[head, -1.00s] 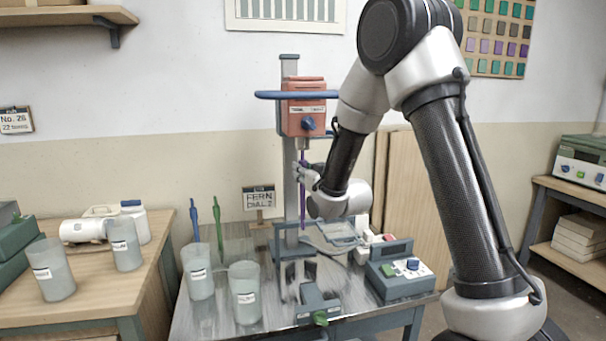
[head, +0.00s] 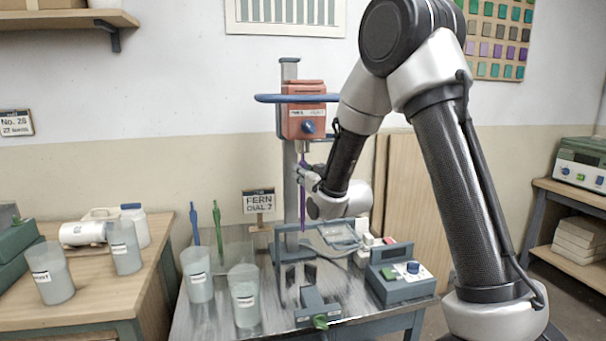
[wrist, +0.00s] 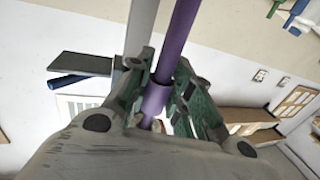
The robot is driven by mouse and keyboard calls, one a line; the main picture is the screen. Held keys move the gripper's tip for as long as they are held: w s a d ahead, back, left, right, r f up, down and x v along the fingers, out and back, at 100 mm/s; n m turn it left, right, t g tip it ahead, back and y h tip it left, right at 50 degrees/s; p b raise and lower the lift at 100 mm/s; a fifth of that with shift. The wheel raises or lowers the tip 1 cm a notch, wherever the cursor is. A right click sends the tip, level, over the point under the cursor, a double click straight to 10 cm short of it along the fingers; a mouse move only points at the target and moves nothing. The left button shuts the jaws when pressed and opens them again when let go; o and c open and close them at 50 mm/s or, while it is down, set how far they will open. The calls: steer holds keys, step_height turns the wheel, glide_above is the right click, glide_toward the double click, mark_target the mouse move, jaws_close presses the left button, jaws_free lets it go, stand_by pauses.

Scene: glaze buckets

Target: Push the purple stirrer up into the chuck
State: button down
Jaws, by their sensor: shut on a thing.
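My gripper (head: 306,176) is shut on the purple stirrer (head: 302,207), which stands upright under the orange mixer head (head: 306,100). The chuck (head: 303,146) is a small pale piece below the head. The stirrer's top is close under it, and I cannot tell whether it is inside. In the wrist view the purple shaft (wrist: 179,38) runs between the green-grey fingers (wrist: 160,108), with a wider collar at the grip.
The grey stand column (head: 290,195) is just left of the stirrer. A blue handle bar (head: 268,98) juts left from the head. Glaze buckets (head: 197,275), (head: 244,293) stand at the bench's left, and a control box (head: 400,280) is at right.

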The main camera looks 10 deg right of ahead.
steer(key=shift+r, duration=0.85)
stand_by(0.8)
steer(key=c, duration=1.2)
jaws_free()
